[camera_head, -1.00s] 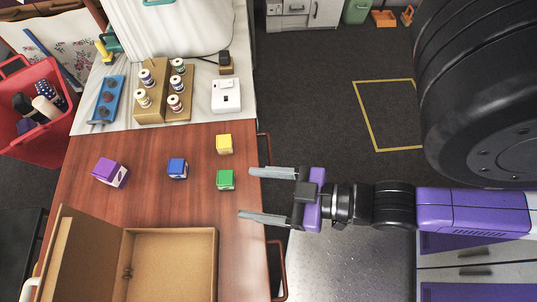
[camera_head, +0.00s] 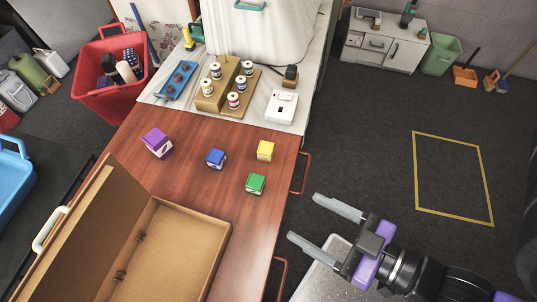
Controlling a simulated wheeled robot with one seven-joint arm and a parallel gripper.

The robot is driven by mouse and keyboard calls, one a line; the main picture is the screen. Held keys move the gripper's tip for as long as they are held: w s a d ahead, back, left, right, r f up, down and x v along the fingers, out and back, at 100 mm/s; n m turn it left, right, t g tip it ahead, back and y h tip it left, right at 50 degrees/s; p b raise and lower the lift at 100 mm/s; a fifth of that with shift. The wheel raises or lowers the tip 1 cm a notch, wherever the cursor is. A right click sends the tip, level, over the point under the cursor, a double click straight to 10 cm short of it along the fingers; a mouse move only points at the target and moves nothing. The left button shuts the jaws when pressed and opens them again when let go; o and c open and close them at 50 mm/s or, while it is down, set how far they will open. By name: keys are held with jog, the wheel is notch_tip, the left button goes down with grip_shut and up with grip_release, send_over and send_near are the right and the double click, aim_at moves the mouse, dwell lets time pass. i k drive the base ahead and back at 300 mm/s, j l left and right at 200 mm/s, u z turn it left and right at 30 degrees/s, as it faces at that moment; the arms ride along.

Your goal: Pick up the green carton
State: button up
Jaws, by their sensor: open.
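The green carton (camera_head: 255,184) is a small box with a green top and pale lower sides. It stands upright on the brown wooden table (camera_head: 200,180) near its right edge, below the yellow carton (camera_head: 265,151). My gripper (camera_head: 314,217) is open and empty. It is out past the table's right edge, right of and below the green carton in the picture, with its fingers pointing left toward the table. It does not touch the carton. Nothing hides the carton.
An open cardboard box (camera_head: 190,248) is at the table's front. Red handles (camera_head: 301,173) stick out along the right edge.

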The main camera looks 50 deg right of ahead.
aim_at(255, 185)
jog(key=k+j+z, duration=0.3)
jog(key=k, duration=0.2)
jog(key=l+z, duration=0.3)
jog(key=i+l+z, duration=0.2)
jog(key=l+z, duration=0.15)
jog(key=l, duration=0.15)
